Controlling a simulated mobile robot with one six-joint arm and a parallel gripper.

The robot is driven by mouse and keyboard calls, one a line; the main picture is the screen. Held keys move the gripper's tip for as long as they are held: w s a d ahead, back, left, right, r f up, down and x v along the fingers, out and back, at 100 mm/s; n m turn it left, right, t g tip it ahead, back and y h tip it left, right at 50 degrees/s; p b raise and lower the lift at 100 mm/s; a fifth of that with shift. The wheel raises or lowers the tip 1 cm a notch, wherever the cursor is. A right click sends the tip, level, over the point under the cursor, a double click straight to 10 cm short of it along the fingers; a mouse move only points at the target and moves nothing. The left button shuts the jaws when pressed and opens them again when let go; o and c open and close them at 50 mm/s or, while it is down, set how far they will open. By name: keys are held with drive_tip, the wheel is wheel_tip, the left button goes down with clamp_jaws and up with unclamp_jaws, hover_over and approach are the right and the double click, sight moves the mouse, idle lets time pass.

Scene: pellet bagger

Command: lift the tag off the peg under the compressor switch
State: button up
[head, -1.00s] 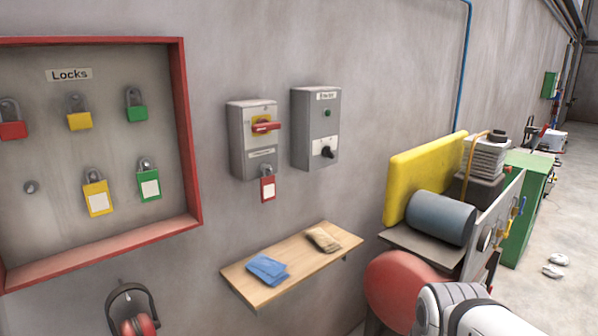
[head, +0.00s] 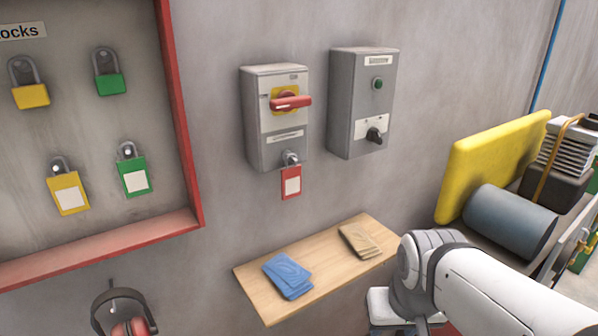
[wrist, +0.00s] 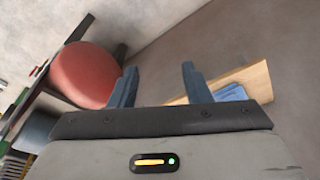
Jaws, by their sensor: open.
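A red tag (head: 291,182) with a white label hangs at a peg (head: 290,159) under the grey compressor switch box (head: 276,117), which has a red handle on a yellow plate. Whether a padlock also hangs there is too small to tell. In the wrist view my gripper (wrist: 157,82) is open, with two blue-grey fingers apart and nothing between them. It points toward the wall and the wooden shelf, below and to the right of the tag. In the head view my arm is at the lower right; the fingers are hidden. The tag does not show in the wrist view.
A second grey box (head: 362,103) with a black knob is right of the switch. A wooden shelf (head: 325,262) below holds blue (head: 288,275) and tan cloths. A red-framed lock board (head: 184,140) is left.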

drive_tip(key=o, duration=0.5)
drive_tip(key=w+t, duration=0.1)
drive_tip(key=w, duration=0.2)
drive_tip(key=w+r+t, duration=0.1)
drive_tip(key=w+t, duration=0.1)
drive_tip(key=w, duration=0.2)
drive_tip(key=w+a+t, duration=0.1)
drive_tip(key=w+t, duration=0.1)
drive_tip(key=w, duration=0.1)
drive_tip(key=shift+w+r+h, duration=0.4)
drive_tip(key=n+t+y, duration=0.7)
drive_tip(key=y, duration=0.4)
approach(293, 181)
drive_tip(key=x, duration=0.2)
drive_tip(key=f+x, duration=0.1)
drive_tip(key=x, duration=0.2)
drive_tip(key=shift+s+a, duration=0.1)
drive_tip(key=shift+w+a, duration=0.25)
drive_tip(key=shift+a, duration=0.05)
drive_tip(key=shift+d+r+p+x, duration=0.15)
drive_tip(key=shift+p+x, duration=0.15)
drive_tip(key=shift+x, duration=0.8)
drive_tip(key=shift+r+p+x, duration=0.15)
drive_tip(key=shift+p+x, duration=0.1)
drive_tip(key=shift+x, duration=0.85)
drive_tip(key=shift+d+r+p+x, duration=0.15)
drive_tip(key=shift+p+x, duration=0.15)
drive_tip(key=shift+x, duration=0.8)
